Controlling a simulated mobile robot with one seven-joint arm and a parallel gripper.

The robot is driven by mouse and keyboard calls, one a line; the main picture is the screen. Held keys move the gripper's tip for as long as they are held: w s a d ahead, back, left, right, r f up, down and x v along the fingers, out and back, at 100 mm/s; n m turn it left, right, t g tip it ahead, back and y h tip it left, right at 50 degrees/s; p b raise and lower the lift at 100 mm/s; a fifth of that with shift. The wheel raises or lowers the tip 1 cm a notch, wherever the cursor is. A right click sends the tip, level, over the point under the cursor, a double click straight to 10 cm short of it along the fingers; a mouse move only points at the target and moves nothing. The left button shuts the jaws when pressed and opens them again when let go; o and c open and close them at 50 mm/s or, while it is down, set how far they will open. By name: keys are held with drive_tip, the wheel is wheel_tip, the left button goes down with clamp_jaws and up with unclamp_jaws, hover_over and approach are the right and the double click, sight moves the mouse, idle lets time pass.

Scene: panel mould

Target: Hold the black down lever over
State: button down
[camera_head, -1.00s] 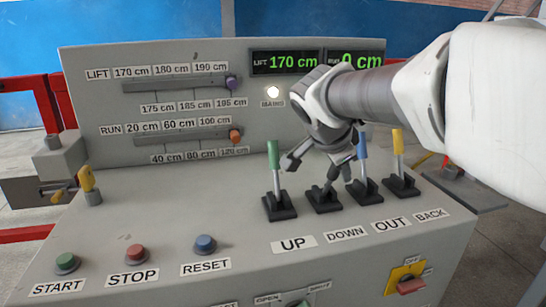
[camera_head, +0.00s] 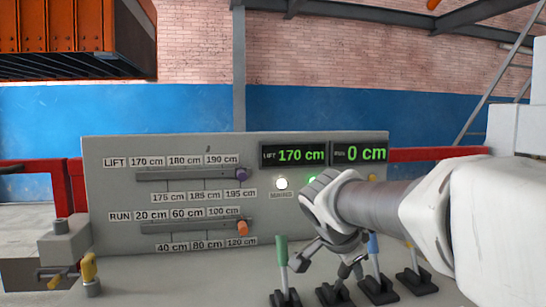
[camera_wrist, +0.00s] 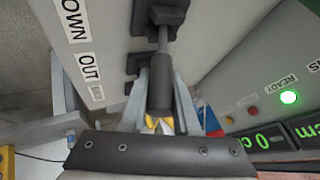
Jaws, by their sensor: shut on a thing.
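The black down lever (camera_wrist: 161,85) shows in the wrist view between my gripper's fingers (camera_wrist: 158,108), which are shut on its handle. In the head view my gripper (camera_head: 332,264) is at the lever row, and the black lever (camera_head: 346,270) is partly hidden by it. Its shaft leans to the right there, unlike the green and blue levers beside it. The DOWN label (camera_wrist: 72,20) is partly visible in the wrist view.
The green lever (camera_head: 282,252) stands close left, the blue lever (camera_head: 374,246) close right. The LIFT display (camera_head: 294,154) reads 170 cm, RUN (camera_head: 360,153) 0 cm. The READY lamp (camera_wrist: 288,97) glows green. An orange ribbed box (camera_head: 70,30) is at upper left.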

drive_tip(key=w, duration=0.1)
drive_tip(key=w+r+p, duration=0.1)
drive_tip(key=w, duration=0.1)
drive_tip(key=w+a+r+p, duration=0.1)
drive_tip(key=w, duration=0.1)
drive_tip(key=shift+w+r, duration=0.1)
drive_tip(key=shift+r, duration=0.15)
drive_tip(key=c, duration=0.7)
unclamp_jaws()
drive_tip(key=shift+a, duration=0.15)
drive_tip(key=shift+o, duration=0.2)
drive_tip(key=shift+s+f, duration=0.2)
drive_tip(key=p+v, duration=0.3)
drive_tip(key=v, duration=1.4)
drive_tip(key=shift+r, duration=0.2)
drive_tip(key=shift+s, duration=0.15)
